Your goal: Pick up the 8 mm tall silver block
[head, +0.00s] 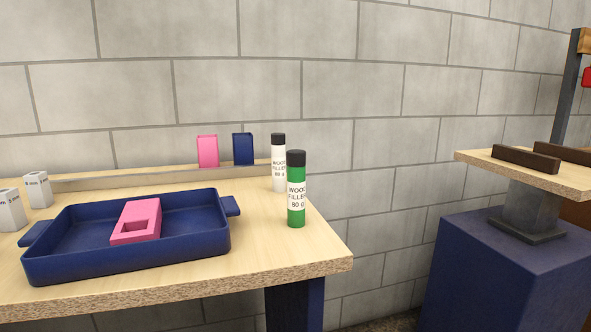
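Two silver-grey blocks stand on the left of the wooden table (270,245). The nearer block (10,215) is at the left picture edge, and the other block (38,192) is just behind it to the right. Each carries a small printed label ending in "mm"; the digits are too small to read surely, so I cannot tell which is the 8 mm one. Neither of my grippers is in view.
A blue tray (85,267) with handles holds a pink block with a recess (136,222). Green (296,190) and white (278,165) wood filler bottles stand to its right. Pink (208,151) and blue (243,149) blocks stand behind. A second board-topped stand (525,172) is at far right.

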